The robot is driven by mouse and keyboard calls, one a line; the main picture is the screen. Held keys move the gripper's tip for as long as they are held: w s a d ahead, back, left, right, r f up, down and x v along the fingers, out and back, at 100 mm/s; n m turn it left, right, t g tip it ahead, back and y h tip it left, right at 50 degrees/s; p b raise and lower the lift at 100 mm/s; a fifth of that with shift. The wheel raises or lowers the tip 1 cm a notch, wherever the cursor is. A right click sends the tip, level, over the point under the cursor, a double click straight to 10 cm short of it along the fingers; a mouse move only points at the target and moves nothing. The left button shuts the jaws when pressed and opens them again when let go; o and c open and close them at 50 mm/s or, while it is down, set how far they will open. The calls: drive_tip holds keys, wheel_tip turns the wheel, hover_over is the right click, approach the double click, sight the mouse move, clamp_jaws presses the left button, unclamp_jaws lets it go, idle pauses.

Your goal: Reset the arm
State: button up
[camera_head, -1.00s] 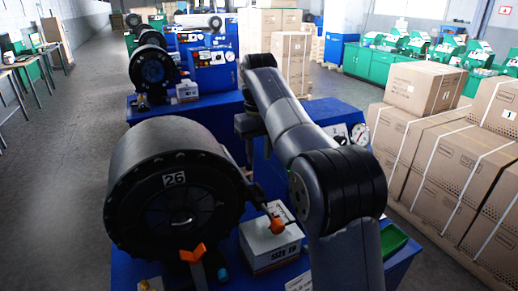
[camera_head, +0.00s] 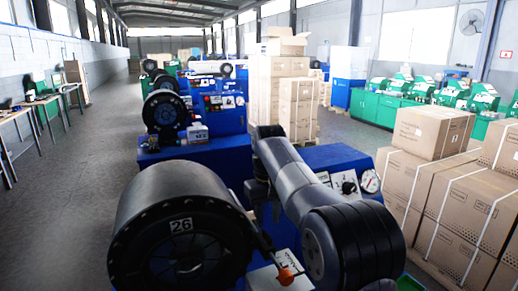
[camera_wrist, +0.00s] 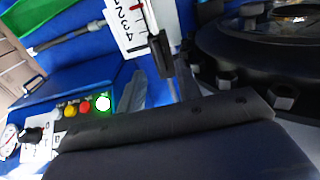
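My arm (camera_head: 300,185) reaches up from the bottom right of the head view and bends over beside the black drum of a crimping machine marked 26 (camera_head: 185,215). My wrist hangs down just right of this drum, and my gripper's fingertips are hidden there. I see no object held, but the finger gap is not clear.
An orange knob (camera_head: 285,275) stands close to my arm. A pressure gauge (camera_head: 370,181) is on the blue machine to the right. Stacked cartons (camera_head: 440,190) fill the right side. Bare floor (camera_head: 75,200) lies to the left.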

sight(267, 235)
wheel_tip(267, 235, down, 5)
drive_tip(key=shift+f, duration=0.1)
idle(0.5)
